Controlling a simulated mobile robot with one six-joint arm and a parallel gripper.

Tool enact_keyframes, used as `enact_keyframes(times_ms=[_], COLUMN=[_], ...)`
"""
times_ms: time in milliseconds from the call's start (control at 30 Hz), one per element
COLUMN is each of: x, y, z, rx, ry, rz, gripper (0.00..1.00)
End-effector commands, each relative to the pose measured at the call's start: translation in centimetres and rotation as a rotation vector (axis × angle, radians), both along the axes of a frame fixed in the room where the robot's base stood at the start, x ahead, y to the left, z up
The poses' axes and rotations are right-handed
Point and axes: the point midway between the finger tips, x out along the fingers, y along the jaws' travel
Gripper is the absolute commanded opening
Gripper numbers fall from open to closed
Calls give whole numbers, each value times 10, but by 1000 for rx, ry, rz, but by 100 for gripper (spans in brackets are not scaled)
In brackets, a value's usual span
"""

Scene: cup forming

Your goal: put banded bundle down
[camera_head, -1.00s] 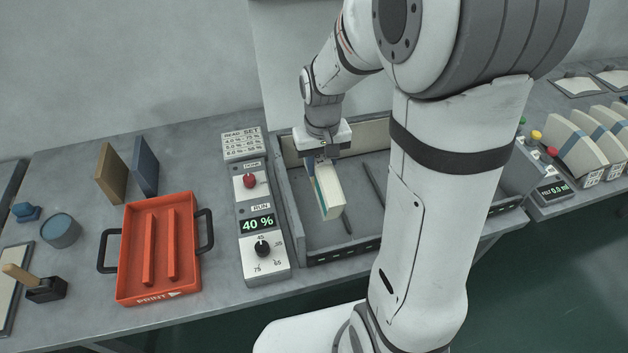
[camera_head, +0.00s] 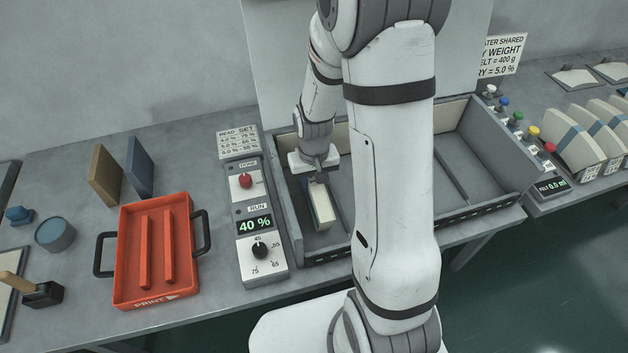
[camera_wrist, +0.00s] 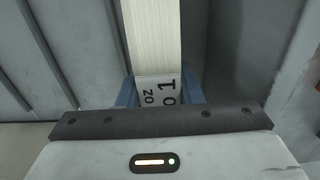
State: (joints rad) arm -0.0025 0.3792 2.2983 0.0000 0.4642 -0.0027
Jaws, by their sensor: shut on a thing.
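My gripper (camera_head: 313,178) is shut on the banded bundle (camera_head: 321,208), a pale stack of sheets on edge. In the wrist view the bundle (camera_wrist: 153,40) sits between the blue fingers, with a white printed label near them. The bundle is inside the left part of the grey divided bin (camera_head: 480,215), close to its left wall. Its lower edge is near the bin floor; I cannot tell whether it touches. My arm hides the middle of the bin.
The control box (camera_head: 260,222) reading 40 % stands just left of the bin. A red tray (camera_head: 125,265) is further left. Several banded bundles (camera_head: 578,140) stand on the right bench. The bin floor right of my arm is clear between dividers.

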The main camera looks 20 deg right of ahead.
Motion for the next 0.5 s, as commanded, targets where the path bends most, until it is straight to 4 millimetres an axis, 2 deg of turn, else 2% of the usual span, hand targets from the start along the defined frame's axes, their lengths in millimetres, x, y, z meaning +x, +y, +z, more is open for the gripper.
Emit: enact_keyframes(times_ms=[367,400,500], x=[0,0,0], y=[-1,-1,-1], z=[-5,-3,-3], rx=[0,0,0], ry=[-2,0,0], rz=[-2,-2,-2], gripper=[0,36,44])
